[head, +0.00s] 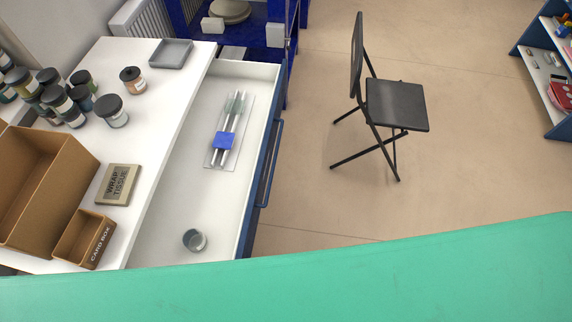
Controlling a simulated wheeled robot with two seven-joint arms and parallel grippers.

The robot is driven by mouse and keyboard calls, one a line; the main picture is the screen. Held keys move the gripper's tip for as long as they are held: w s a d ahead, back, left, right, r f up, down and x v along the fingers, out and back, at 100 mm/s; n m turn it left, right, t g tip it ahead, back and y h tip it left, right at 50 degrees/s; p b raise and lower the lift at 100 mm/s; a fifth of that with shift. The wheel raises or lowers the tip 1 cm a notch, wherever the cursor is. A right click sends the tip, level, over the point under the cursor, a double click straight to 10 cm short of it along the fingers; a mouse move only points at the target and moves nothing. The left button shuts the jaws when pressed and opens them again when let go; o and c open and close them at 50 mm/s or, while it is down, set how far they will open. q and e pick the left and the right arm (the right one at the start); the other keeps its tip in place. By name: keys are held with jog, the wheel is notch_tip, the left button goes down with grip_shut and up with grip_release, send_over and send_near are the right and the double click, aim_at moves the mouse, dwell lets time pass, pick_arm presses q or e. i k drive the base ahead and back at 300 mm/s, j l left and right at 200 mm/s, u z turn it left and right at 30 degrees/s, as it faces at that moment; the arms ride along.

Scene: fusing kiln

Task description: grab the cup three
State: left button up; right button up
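A small round grey cup (194,240) stands in the near end of the open white drawer (165,210). It is the only cup I can make out, and no number is readable on it. Its opening faces up. Neither of my grippers is in view, and nothing is seen touching the cup.
A black chair (396,104) stands right.

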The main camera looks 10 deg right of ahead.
aim_at(195, 241)
jog(key=k+j+u, duration=0.35)
jog(key=j+u, duration=0.15)
jog(key=k+l+u, duration=0.1)
jog(key=l, duration=0.5)
jog(key=k+l+u, duration=0.15)
jog(key=l, duration=0.15)
